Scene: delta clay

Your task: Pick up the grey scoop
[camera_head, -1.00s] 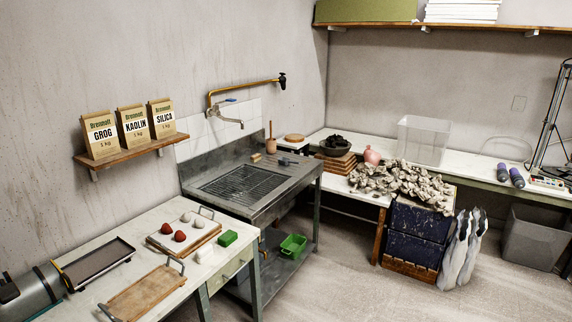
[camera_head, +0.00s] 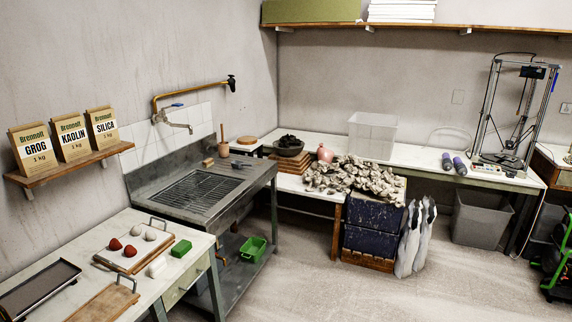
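I cannot make out a grey scoop in this view. Two grey-purple rounded objects (camera_head: 453,163) lie on the white back worktop, too small to identify for sure. A pile of grey clay lumps (camera_head: 355,178) sits on top of dark blue boxes. Neither of my grippers is in view.
A metal sink (camera_head: 200,191) stands at left centre, beside a white table (camera_head: 140,222) with trays and red and white balls. A clear bin (camera_head: 372,136) and a tall-framed machine (camera_head: 514,110) stand on the back worktop (camera_head: 420,157). The floor (camera_head: 400,295) at front right is clear.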

